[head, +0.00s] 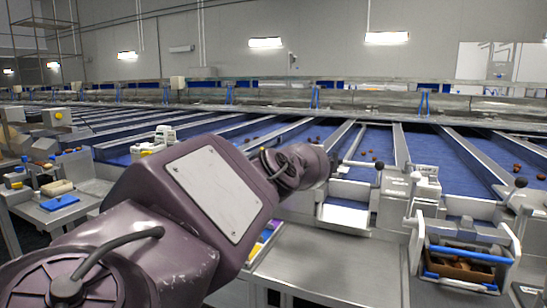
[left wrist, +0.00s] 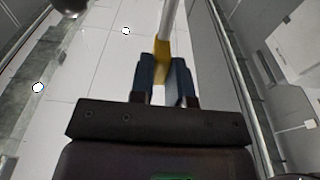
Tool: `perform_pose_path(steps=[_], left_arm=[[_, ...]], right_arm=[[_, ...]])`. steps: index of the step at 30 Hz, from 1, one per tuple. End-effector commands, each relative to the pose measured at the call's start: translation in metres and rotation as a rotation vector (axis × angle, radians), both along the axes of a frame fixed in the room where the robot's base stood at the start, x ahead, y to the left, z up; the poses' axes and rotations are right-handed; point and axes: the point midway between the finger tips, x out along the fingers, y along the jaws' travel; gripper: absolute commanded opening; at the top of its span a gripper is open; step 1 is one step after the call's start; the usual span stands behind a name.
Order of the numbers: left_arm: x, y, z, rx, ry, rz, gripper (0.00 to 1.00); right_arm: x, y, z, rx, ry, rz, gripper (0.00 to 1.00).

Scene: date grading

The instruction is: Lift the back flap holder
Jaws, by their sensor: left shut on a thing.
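My left gripper (left wrist: 166,88) shows in the left wrist view. Its two dark fingers are shut on a yellow piece (left wrist: 161,50) at the end of a pale rod (left wrist: 169,20), which looks like the flap holder. The rod runs up out of that view. In the head view my left arm reaches from the lower left to the middle, and its own wrist hides the gripper and the held piece. I cannot tell there which flap it belongs to. My right gripper is not in view.
Blue sorting lanes (head: 455,160) with metal dividers run back, with a few dates on them. A metal table (head: 325,268) stands in front. On the right are a white machine unit (head: 405,190) with a black knob and a caddy with a blue handle (head: 470,254).

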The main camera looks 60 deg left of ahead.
Motion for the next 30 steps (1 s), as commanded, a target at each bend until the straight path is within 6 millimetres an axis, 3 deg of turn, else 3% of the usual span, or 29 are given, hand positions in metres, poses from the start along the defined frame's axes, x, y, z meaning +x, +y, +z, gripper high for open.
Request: perform_pose_path(steps=[21,22,24,30], left_arm=[[0.0041,-0.0065,-0.0063,0.066,0.043,-0.001,0.00],[0.0041,-0.0065,-0.0064,0.066,0.043,-0.001,0.18],[0.0042,-0.0065,-0.0064,0.066,0.043,-0.001,0.28],[0.0039,-0.0060,-0.0054,0.066,0.042,-0.001,0.28]], right_arm=[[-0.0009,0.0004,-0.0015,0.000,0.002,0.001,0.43],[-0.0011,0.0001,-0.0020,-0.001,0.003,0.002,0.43],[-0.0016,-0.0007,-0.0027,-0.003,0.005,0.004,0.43],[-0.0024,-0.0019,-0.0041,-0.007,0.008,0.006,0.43]])
